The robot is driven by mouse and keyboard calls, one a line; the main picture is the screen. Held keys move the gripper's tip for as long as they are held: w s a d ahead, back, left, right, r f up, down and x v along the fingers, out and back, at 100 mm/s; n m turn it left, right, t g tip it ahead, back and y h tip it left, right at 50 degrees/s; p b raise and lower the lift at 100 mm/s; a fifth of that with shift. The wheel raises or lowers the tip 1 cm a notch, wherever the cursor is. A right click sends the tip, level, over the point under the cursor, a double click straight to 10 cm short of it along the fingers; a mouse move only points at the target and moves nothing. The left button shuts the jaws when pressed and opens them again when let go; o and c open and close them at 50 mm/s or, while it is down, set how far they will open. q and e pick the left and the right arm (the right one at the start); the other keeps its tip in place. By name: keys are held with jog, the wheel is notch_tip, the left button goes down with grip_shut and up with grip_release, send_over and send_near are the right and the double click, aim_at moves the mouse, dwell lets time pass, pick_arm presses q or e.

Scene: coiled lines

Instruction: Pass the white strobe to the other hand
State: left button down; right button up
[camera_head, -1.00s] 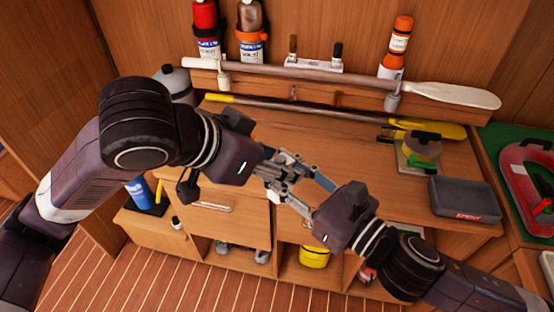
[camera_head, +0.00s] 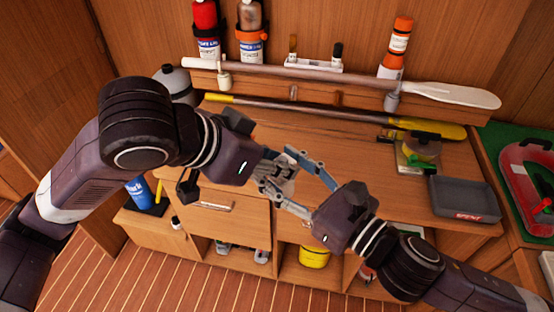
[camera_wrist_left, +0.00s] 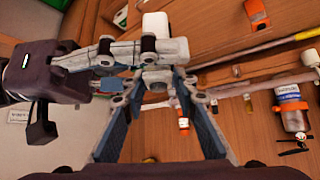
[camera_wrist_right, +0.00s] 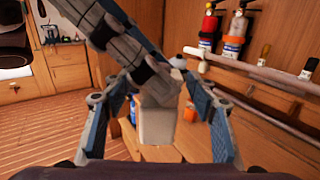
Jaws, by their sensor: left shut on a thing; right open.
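The white strobe is a small pale block. It shows beyond the fingertips in the left wrist view (camera_wrist_left: 155,25) and between my right fingers in the right wrist view (camera_wrist_right: 157,127). My left gripper (camera_head: 277,175) is shut on it, coming from the left. My right gripper (camera_head: 296,180) is open and faces the left one, its two fingers spread on either side of the left fingertips and the strobe. In the head view the strobe is mostly hidden by the fingers. I cannot tell whether a right finger touches it.
Both grippers are in front of the wooden counter (camera_head: 370,178). A paddle (camera_head: 440,92) and a yellow-ended pole (camera_head: 350,115) lie along the back. A dark box (camera_head: 464,199) stands at the right, and a grey bottle (camera_head: 174,84) at the left. The middle counter is clear.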

jog(key=w+a+f+m+g+h, duration=0.15)
jog(key=f+m, duration=0.45)
jog(key=f, duration=0.7)
jog(key=w+a+f+m+g, duration=0.1)
jog(key=w+f+m+g, duration=0.1)
jog(key=f+m, duration=0.75)
jog(key=d+f+m+g+h, duration=0.1)
jog(key=d+f+m+h, duration=0.35)
jog(key=f, duration=0.85)
jog(key=d+f+m+h, duration=0.2)
jog(key=d+f+m, duration=0.4)
jog(key=d+f, duration=0.5)
jog(key=s+d+f+m+g+h, duration=0.1)
jog(key=s+d+f+m+g, duration=0.2)
jog(key=s+f, duration=0.55)
jog(key=s+d+f+m+g+h, duration=0.1)
jog(key=s+d+f+m, duration=0.2)
jog(key=s+f+m, duration=0.35)
jog(key=s+f+m+g, duration=0.2)
jog(key=s+f, duration=0.3)
jog(key=s, duration=0.7)
jog(key=s+d+f+m+g+h, duration=0.1)
jog(key=s+f+m, duration=0.3)
jog(key=s, duration=0.9)
notch_tip(320, 180, down, 2)
jog(key=shift+s+d+f+g+h, duration=0.15)
jog(key=shift+s+d+g+h, duration=0.15)
jog(key=shift+g, duration=0.35)
